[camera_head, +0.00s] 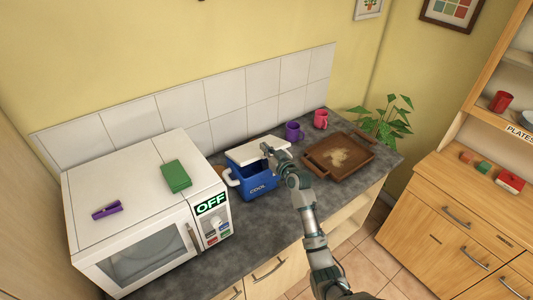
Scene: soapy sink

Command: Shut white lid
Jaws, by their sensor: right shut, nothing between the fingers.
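A blue cooler box (258,187) marked "COOL" stands on the dark counter, right of the microwave. Its white lid (247,153) lies over the top of the box; I cannot tell whether it is fully down. A white handle (231,179) sticks out at the box's left side. My right gripper (266,149) is shut and empty, at the right part of the lid. It hides some of the lid, and I cannot tell whether it touches it. My left gripper is not in view.
The white microwave (150,190) stands left, with a green sponge (176,176) and a purple object (107,210) on top. A brown tray (338,156) lies right of the cooler. Purple (293,131) and pink (320,119) mugs stand behind. A plant (388,120) is at the corner.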

